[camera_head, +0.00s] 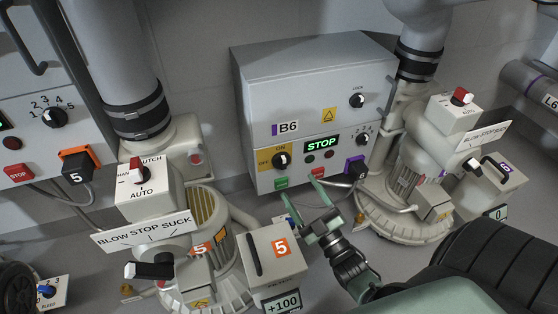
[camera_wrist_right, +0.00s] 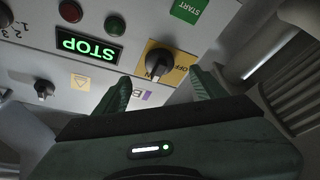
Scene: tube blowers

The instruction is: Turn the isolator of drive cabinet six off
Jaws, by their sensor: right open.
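Drive cabinet B6 (camera_head: 311,100) is a grey box on the wall in the middle of the head view. Its isolator, a black knob (camera_head: 281,160) on a yellow ON/OFF plate, sits at the lower left of its front. The knob appears to point up, towards ON. In the right wrist view the picture is upside down, and the knob (camera_wrist_right: 159,64) shows ahead, between the lines of the fingers. My right gripper (camera_head: 304,194) is open and empty, below and in front of the isolator. In the wrist view its fingertips (camera_wrist_right: 161,76) straddle the knob; contact cannot be told. My left gripper is out of view.
A green STOP display (camera_head: 322,144), red and green buttons and a purple-framed connector (camera_head: 356,168) sit near the isolator. A LOCK knob (camera_head: 357,101) is higher up. Blower units stand left (camera_head: 206,225) and right (camera_head: 410,190), with a box marked 5 (camera_head: 274,265) below.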

